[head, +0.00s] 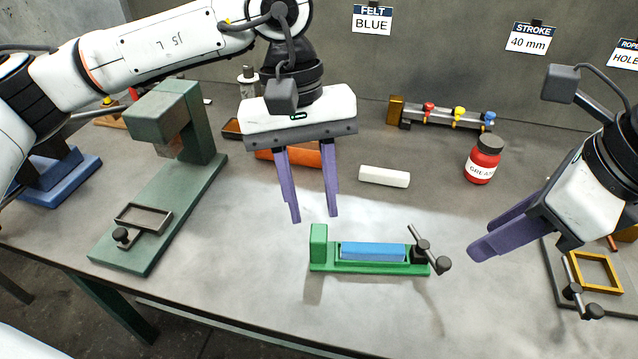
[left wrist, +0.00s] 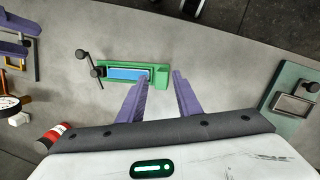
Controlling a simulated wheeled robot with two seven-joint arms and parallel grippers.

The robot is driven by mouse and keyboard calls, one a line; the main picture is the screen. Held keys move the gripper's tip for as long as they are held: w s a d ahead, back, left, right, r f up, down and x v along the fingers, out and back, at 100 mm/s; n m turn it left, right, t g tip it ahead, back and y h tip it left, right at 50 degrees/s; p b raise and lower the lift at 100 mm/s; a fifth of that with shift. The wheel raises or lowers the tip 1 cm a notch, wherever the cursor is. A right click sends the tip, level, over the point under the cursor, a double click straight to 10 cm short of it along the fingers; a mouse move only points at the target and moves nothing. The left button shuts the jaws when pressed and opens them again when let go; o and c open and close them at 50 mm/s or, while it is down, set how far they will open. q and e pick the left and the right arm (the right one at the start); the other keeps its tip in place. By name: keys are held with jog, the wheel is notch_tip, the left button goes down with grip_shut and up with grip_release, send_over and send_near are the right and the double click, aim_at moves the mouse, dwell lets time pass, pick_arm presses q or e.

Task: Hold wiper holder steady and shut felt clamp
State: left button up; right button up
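A green wiper holder (head: 320,266) stands on the table in the middle of the head view. A blue felt strip (head: 373,251) lies in its channel. The felt clamp (head: 428,248), a dark lever with round knobs, is at the holder's right end and sticks up at a slant. The holder also shows in the left wrist view (left wrist: 160,78). My left gripper (head: 315,218) is open and empty, above and behind the holder's left end. My right gripper (head: 474,252) is to the right of the clamp, apart from it; its fingers overlap in view, so its opening is unclear.
A green press-like stand (head: 190,205) is at the left. A red grease jar (head: 483,160), a white block (head: 384,176) and a rail with coloured knobs (head: 445,117) are behind. A yellow frame (head: 596,288) is on a plate at the right. The table around the holder is clear.

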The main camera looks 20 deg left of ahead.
aim_at(319, 232)
pick_arm(q)
jog(key=shift+w+d+r+m+t+y, duration=0.1)
jog(key=shift+w+r+m+t+y, duration=0.05)
jog(key=shift+w+m+t+y, duration=0.35)
jog(key=shift+w+d+r+m+t+y, duration=0.15)
jog(key=shift+w+m+t+y, duration=0.1)
jog(key=shift+m+y, duration=0.3)
notch_tip(319, 232, down, 10)
jog(key=shift+f, duration=0.1)
jog(key=shift+c, duration=0.2)
grip_shut()
pick_arm(e)
grip_shut()
jog(key=s+a+r+n+t+h, duration=0.1)
jog(key=s+a+n+h, duration=0.3)
jog(key=n, duration=1.4)
jog(key=s+a+r, duration=0.1)
jog(key=s+a, duration=0.2)
jog(key=a, duration=0.1)
jog(key=shift+n+h, duration=0.4)
